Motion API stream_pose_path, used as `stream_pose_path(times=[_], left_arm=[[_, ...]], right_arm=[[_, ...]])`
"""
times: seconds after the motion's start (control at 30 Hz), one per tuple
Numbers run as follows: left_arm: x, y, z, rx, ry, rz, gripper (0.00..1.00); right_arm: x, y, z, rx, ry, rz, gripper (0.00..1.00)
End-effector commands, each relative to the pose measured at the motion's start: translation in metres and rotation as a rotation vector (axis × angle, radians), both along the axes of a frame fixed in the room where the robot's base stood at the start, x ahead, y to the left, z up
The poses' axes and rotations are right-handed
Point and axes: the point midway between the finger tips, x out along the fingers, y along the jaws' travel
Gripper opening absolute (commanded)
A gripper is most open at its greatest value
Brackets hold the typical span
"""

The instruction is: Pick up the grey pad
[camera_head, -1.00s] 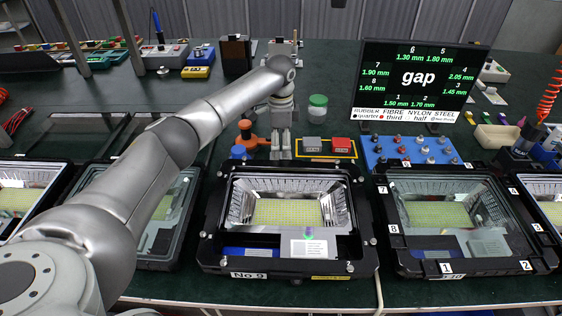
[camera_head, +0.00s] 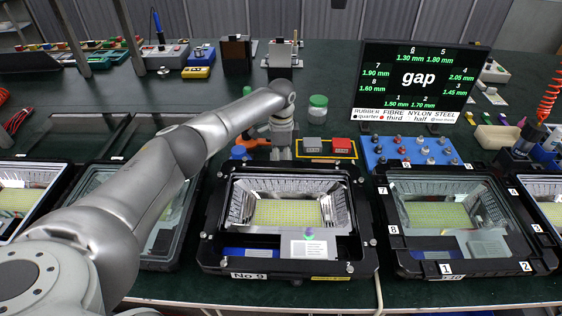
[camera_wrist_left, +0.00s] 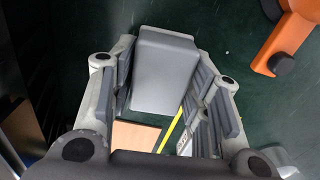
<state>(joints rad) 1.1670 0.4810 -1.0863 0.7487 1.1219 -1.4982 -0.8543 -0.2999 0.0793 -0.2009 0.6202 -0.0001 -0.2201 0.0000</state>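A smooth grey block, which looks like the grey pad (camera_wrist_left: 165,72), shows in the left wrist view between the fingers of my left gripper (camera_wrist_left: 165,85). The fingers are apart on either side of it, with a small gap visible at the right finger. In the head view my left gripper (camera_head: 283,148) points down at the left end of a yellow-edged tray (camera_head: 327,159). The block between the fingers cannot be made out there; the gripper seems to hide it. My right gripper is not in view.
An orange object (camera_wrist_left: 290,38) is close by. Floodlight housing No 9 (camera_head: 213,225) lies in front; a green-lidded jar (camera_head: 318,106) stands behind.

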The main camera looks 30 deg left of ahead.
Motion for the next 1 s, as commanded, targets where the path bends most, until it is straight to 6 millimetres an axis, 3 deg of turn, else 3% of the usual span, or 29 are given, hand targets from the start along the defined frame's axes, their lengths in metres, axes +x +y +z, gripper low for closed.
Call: stream_pose_path(times=[0.03,0.17,0.47,0.8,1.0], left_arm=[[0.000,0.000,0.000,0.000,0.000,0.000,0.33],[0.000,0.000,0.000,0.000,0.000,0.000,0.18],[0.001,0.000,0.008,-0.001,-0.002,0.000,0.18],[0.001,0.000,0.072,-0.001,-0.004,0.000,0.18],[0.001,0.000,0.096,0.000,-0.002,0.001,0.18]], right_arm=[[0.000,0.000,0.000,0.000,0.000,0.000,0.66],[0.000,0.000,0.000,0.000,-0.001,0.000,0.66],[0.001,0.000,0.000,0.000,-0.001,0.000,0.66],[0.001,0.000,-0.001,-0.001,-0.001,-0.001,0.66],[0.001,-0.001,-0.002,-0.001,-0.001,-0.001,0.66]])
